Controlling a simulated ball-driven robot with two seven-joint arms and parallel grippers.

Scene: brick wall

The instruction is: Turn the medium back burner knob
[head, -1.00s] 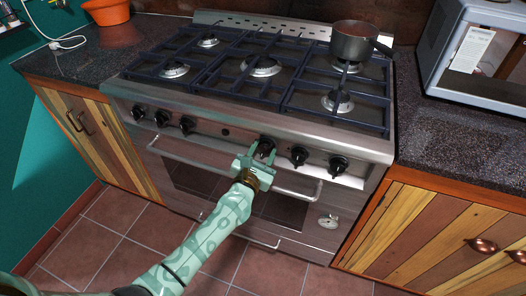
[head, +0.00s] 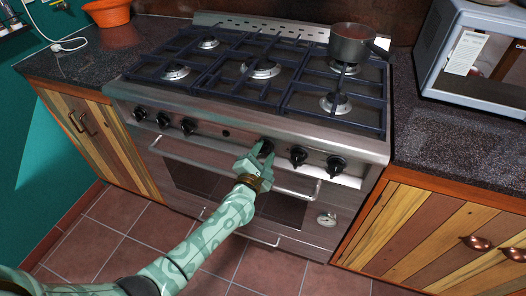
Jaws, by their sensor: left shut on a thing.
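The stove (head: 215,122) has a row of black knobs along its front panel, three on the left and three on the right. My left gripper (head: 262,152) is at the leftmost knob (head: 267,144) of the right-hand group. It is shut on that knob, and its fingers hide part of it. Two more knobs stand to its right, a near one (head: 299,156) and a far one (head: 336,165). The burners sit under dark grates, including a middle burner (head: 261,68) and a back right burner under a pot. My right gripper is not in view.
A pot (head: 352,43) stands on the back right burner. An oven handle (head: 215,167) runs just below the knobs. A microwave (head: 480,60) is on the right counter (head: 440,133). An orange bowl (head: 108,12) is on the left counter (head: 75,65).

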